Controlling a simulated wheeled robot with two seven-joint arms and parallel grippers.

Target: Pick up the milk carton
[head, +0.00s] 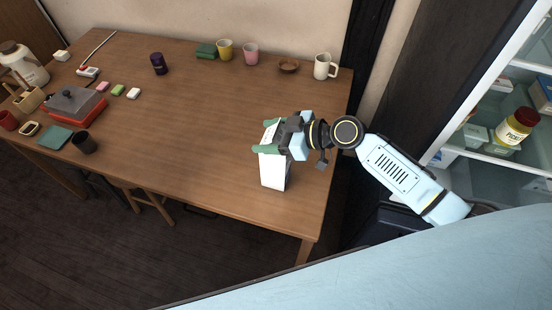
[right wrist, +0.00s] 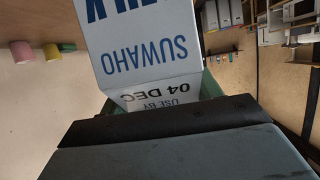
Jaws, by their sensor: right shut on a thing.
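The milk carton (head: 273,172) is a white box with a gabled top, near the table's right front part in the head view. My right gripper (head: 272,142) is shut on its upper part, coming in from the right. In the right wrist view the carton (right wrist: 150,50) fills the upper middle, with blue lettering and a printed use-by date. I cannot tell whether its base touches the table. My left gripper is not in view.
The wooden table (head: 200,120) is clear around its middle. Yellow (head: 225,50), pink (head: 251,54) and white (head: 325,66) mugs and a brown bowl (head: 289,66) stand along the back. A red-based appliance (head: 75,106) stands left. Shelves with a jar (head: 517,126) stand right.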

